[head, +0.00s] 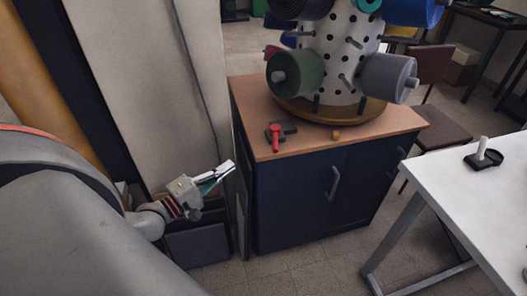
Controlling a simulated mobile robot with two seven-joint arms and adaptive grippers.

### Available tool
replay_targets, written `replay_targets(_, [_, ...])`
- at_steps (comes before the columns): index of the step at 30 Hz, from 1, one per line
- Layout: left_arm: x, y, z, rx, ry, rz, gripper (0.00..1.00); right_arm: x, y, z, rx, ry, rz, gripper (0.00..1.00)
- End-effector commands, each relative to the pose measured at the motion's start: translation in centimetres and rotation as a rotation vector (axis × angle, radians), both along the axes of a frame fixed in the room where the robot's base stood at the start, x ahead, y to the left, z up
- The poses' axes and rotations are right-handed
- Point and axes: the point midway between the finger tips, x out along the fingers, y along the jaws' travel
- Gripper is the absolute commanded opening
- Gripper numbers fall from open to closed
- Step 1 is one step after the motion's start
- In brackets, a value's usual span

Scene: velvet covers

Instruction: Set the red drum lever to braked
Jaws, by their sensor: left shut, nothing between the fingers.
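The red drum lever (275,138) sits near the front left corner of the wooden top of a dark cabinet. It is a small red handle on a dark base, and its exact setting is too small to tell. A drum (330,62) with dark holes and several coloured spools stands behind it on a round wooden base. My left gripper (226,170) is shut and empty, left of the cabinet and lower than its top, apart from the lever. My right gripper is not in view.
The dark cabinet (300,200) has door handles on its front. A small yellowish piece (336,135) lies on its top. A white table (480,190) with a black-based white peg (482,150) stands at right. A brown chair (440,135) is behind. Floor shows between cabinet and table.

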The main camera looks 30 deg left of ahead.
Motion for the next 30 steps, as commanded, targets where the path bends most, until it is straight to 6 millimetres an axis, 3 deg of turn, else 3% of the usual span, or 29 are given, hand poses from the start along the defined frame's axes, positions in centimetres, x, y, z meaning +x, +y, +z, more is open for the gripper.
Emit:
replay_targets(18, [9.4,-2.0,0.7,-0.002,-0.003,0.001,0.0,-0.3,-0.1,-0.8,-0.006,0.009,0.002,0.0])
replay_targets(24, [10.8,-4.3,1.0,-0.002,0.0,0.001,0.0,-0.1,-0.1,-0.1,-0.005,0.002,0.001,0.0])
replay_targets(30, [11.4,-5.3,1.0,0.0,0.001,0.0,0.0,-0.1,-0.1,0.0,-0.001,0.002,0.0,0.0])
